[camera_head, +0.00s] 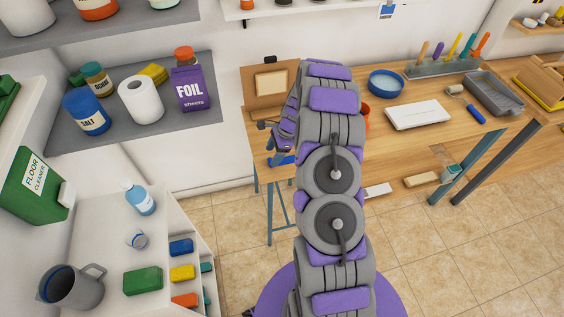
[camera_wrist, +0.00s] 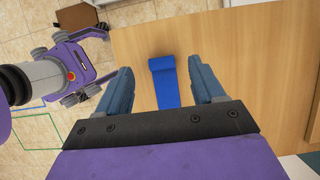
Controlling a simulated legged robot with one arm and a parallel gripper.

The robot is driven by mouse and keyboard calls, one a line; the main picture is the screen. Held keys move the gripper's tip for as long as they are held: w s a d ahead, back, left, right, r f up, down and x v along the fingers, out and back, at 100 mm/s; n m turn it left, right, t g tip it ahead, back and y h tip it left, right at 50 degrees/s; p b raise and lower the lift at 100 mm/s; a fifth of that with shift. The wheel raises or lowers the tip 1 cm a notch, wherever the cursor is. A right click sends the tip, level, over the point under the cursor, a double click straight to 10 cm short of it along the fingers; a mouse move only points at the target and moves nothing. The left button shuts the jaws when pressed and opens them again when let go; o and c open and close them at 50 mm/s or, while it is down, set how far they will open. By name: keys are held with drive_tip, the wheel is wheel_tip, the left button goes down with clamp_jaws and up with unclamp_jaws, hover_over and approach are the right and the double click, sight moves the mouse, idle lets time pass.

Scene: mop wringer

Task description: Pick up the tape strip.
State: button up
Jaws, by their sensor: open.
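The tape strip (camera_wrist: 167,88) is blue and lies on the wooden tabletop in the wrist view, with a thicker, folded or rolled-looking far end. My gripper (camera_wrist: 160,65) is open, its two blue-grey fingers apart on the left and right of the strip. Nothing shows between the fingers except the strip on the table below. I cannot tell the height of the fingers above it. In the head view my arm reaches to the left end of the workbench (camera_head: 336,147) and hides part of it. A blue patch shows there by my gripper, but I cannot tell what it is.
The bench holds a blue bowl (camera_head: 386,83), a white board (camera_head: 418,114), a paint tray (camera_head: 494,93) and a tool rack (camera_head: 443,67). A cork-like panel (camera_head: 271,84) stands at its back left.

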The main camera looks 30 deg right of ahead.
sight(270, 161)
drive_tip(key=f, duration=0.2)
drive_tip(key=f+b, duration=0.1)
drive_tip(key=shift+w+f, duration=0.2)
drive_tip(key=shift+f, duration=0.15)
drive_tip(key=shift+a+r, duration=0.1)
drive_tip(key=shift+a, duration=0.5)
drive_tip(key=shift+c, duration=0.9)
drive_tip(key=shift+d, duration=0.2)
drive_tip(key=c, duration=0.9)
